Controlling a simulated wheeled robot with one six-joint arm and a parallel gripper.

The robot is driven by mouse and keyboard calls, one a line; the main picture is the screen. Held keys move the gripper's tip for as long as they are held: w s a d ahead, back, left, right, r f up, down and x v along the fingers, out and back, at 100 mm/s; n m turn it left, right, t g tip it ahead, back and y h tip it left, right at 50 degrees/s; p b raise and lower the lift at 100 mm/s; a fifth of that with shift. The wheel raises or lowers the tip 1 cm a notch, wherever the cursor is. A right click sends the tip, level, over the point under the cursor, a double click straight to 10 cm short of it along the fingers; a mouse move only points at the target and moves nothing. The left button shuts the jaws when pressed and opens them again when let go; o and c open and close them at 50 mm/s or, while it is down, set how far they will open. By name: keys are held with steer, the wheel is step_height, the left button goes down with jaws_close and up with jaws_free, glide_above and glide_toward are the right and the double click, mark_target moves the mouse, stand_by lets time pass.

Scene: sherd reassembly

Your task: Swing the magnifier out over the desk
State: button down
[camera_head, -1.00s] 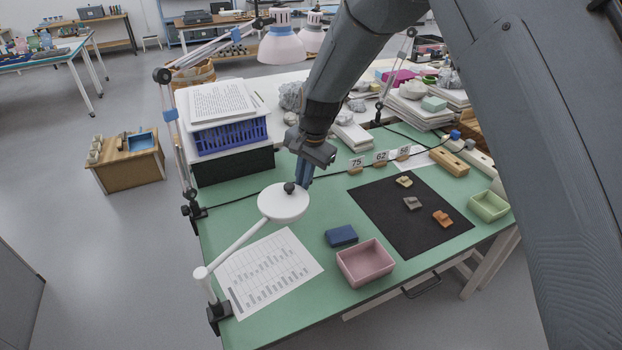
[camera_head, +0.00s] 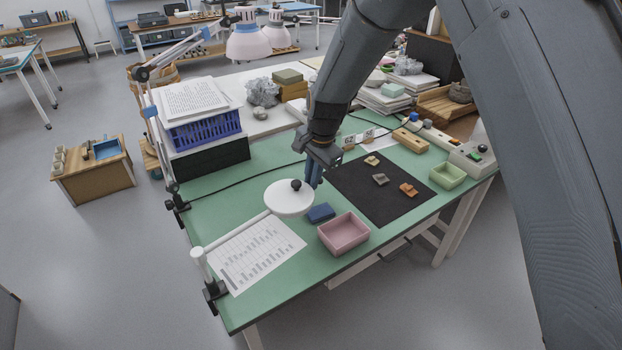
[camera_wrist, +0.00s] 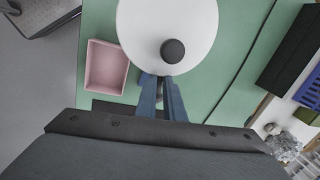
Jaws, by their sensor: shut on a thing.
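The magnifier is a white round head (camera_head: 289,199) with a black knob on top, on a white arm (camera_head: 236,231) from a post (camera_head: 200,265) clamped at the desk's near-left edge. The head is out over the green desk (camera_head: 215,187), beside the blue block (camera_head: 320,213). My gripper (camera_head: 312,184) is at the head's far-right rim. In the wrist view the white head (camera_wrist: 150,22) lies just past my blue fingertips (camera_wrist: 160,80), which are shut on a small part at its rim; that part is mostly hidden.
A pink tray (camera_head: 343,234) stands right of the head, near the front edge. A black mat (camera_head: 385,192) with several sherds lies farther right. A printed sheet (camera_head: 250,255) lies by the magnifier's arm. A blue basket (camera_head: 205,130) and a lamp (camera_head: 248,42) are at the back left.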

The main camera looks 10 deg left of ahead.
steer(key=shift+s+a, duration=0.1)
steer(key=shift+s, duration=0.05)
steer(key=c, duration=1.9)
jaws_free()
steer(key=shift+o, duration=0.2)
step_height(320, 180, up, 8)
steer(key=d+b, duration=0.1)
steer(key=b, duration=0.1)
steer(key=shift+s+d+f, duration=0.15)
steer(key=shift+s, duration=0.25)
